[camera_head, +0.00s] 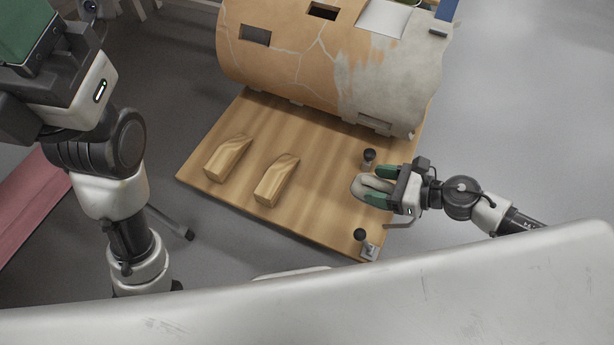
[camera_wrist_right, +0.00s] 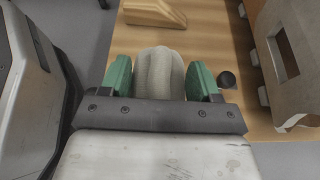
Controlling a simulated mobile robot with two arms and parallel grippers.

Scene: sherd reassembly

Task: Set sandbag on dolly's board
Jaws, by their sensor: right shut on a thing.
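The sandbag (camera_head: 359,187) is a small pale grey, rounded bag. My right gripper (camera_head: 378,189) is shut on it, with one green finger on each side. The sandbag also shows between the fingers in the right wrist view (camera_wrist_right: 158,75). The dolly's board (camera_head: 320,216) is a flat wooden sheet, and the bag is over its right part. I cannot tell whether the bag touches the board. At the upper left, a large green pad of my left gripper (camera_head: 28,32) shows, cut off by the frame; its opening is hidden.
A big cracked orange-and-grey cylinder (camera_head: 300,65) with rectangular holes lies along the board's far side. Two wooden wedges (camera_head: 228,157) (camera_head: 276,180) rest on the board. Black knobs (camera_head: 369,155) (camera_head: 360,235) stand near its right edge. The board's near middle is bare.

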